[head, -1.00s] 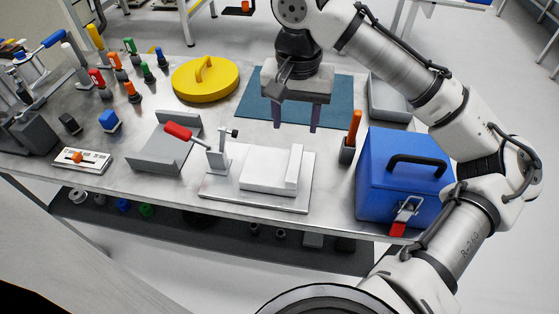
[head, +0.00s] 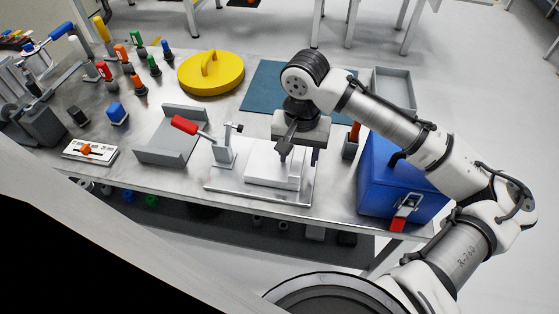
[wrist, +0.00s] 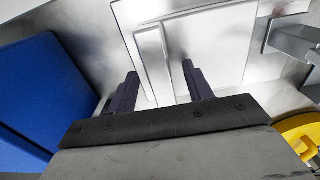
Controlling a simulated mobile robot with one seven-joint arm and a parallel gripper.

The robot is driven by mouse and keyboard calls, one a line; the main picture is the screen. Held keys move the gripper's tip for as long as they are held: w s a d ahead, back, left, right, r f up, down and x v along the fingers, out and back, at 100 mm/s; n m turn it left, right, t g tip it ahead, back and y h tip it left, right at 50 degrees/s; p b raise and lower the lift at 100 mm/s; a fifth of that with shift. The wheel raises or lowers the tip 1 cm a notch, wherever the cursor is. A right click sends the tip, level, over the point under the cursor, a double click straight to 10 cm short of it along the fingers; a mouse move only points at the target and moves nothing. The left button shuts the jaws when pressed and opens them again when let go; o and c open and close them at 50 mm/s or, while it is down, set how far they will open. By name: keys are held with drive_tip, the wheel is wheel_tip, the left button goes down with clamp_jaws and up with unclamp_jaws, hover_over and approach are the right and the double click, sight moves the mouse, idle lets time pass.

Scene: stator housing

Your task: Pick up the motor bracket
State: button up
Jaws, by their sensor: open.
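The motor bracket, which I take to be the pale L-shaped block (head: 268,174), lies on a flat metal fixture plate (head: 228,187) near the front of the bench. In the wrist view its flat base (wrist: 212,45) and raised wall (wrist: 153,62) show clearly. My gripper (head: 300,152) is over the right part of the bracket and hides part of it in the head view. In the wrist view my gripper (wrist: 159,72) is open and empty, with the raised wall appearing between the two dark fingers. I cannot tell the height left between fingertips and bracket.
A red-handled toggle clamp (head: 222,150) stands at the plate's left. A blue toolbox (head: 380,187) is close on the right, with an orange-handled tool in a dark holder (head: 350,148) beside it. A grey channel (head: 160,153) lies left; a teal mat (head: 262,88) lies behind.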

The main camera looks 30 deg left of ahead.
drive_tip(key=shift+c, duration=0.4)
clamp_jaws()
drive_tip(key=shift+r, duration=0.1)
